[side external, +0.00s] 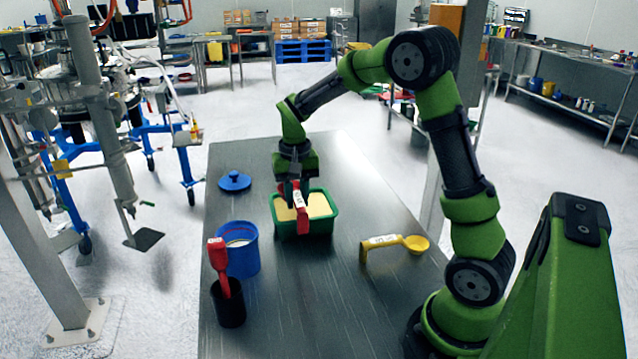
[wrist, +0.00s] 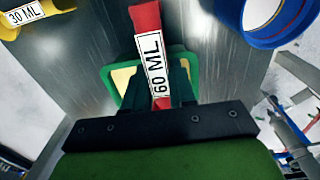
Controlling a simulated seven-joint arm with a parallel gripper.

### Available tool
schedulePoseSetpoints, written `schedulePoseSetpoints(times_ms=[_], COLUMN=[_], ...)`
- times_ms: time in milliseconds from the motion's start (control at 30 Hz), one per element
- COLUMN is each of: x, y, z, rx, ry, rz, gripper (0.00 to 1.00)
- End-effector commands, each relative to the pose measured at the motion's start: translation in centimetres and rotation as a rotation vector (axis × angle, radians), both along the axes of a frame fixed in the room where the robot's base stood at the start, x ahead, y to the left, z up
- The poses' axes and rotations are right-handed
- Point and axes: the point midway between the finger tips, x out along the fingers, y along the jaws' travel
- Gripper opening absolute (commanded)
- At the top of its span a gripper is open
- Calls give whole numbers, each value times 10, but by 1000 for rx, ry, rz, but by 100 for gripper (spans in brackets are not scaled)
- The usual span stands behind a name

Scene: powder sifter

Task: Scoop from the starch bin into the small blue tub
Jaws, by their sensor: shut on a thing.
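My gripper (side external: 291,187) is shut on a red scoop (side external: 303,224) above the green bin (side external: 325,227). The scoop's label reads 60 ML in the wrist view (wrist: 146,18). Its handle hangs across the bin's near side; its bowl is hidden, so I cannot tell whether it holds powder. The green bin holds pale yellow powder (side external: 319,205); no label shows that it is starch. A blue tub (side external: 243,261) stands open to the left and nearer the camera, with white material inside. Its rim also shows in the wrist view (wrist: 262,38).
A blue lid (side external: 235,181) lies at the far left of the table. A black cup (side external: 228,307) holds another red scoop (side external: 218,262) upright near the blue tub. A yellow scoop (side external: 413,243), marked 30 ML, lies to the right. The table's front middle is clear.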

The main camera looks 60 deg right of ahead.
Motion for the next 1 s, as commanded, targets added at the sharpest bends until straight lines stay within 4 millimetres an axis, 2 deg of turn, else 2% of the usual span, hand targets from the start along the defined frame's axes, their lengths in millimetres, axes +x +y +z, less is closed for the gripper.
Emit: schedulePoseSetpoints(times_ms=[667,1000], x=[-1,-18], y=[0,-18], z=[-48,-46], rx=[1,-1], ry=[1,-1], rz=[-1,-2], gripper=[0,0])
